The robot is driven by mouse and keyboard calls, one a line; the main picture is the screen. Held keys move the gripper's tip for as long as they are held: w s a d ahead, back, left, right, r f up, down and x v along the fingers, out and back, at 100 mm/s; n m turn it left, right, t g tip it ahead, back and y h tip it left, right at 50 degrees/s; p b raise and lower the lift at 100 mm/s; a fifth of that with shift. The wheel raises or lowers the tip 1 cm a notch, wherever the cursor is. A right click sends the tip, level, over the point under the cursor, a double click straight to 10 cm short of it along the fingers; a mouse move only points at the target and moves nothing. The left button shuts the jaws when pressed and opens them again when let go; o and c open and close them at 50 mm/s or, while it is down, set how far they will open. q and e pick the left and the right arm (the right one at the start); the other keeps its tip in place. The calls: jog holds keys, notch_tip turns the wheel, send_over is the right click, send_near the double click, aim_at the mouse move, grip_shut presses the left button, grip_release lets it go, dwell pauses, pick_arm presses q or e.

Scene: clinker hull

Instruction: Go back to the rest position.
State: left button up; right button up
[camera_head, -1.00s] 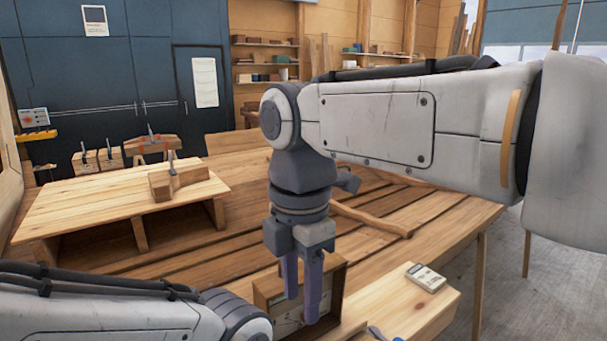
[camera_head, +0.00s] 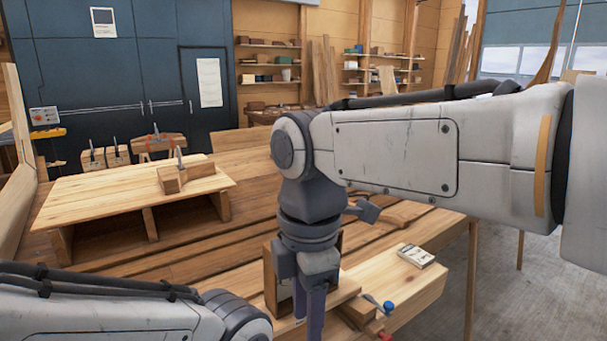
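My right arm comes in from the right, and its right gripper (camera_head: 308,302) points down in front of a small wooden box (camera_head: 270,283) on the bench. Its two purple fingers look a little apart, with nothing seen between them. The fingertips run near the bottom edge of the picture, and they hide part of the box. My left arm lies low across the bottom left corner. Its gripper is out of the picture.
A slatted wooden bench (camera_head: 190,262) carries a raised board (camera_head: 110,200) with a clamped block (camera_head: 185,178). A white device (camera_head: 416,255), a blue-knobbed tool (camera_head: 388,306) and a red-ended piece (camera_head: 384,336) lie at right. Grey floor (camera_head: 500,295) is clear beyond.

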jog(key=s+d+f+m+b, duration=0.2)
jog(key=s+f+m, duration=0.2)
jog(key=f+m, duration=0.3)
jog(key=s+d+f+m+b, duration=0.2)
jog(key=s+f+m, duration=0.3)
jog(key=f, duration=0.8)
jog(key=m+b, duration=0.1)
jog(key=m, duration=0.2)
jog(key=shift+s+d+f+y+b, duration=0.2)
jog(key=shift+s+d+y+b, duration=0.1)
jog(key=shift+y, duration=0.1)
dwell(0.9)
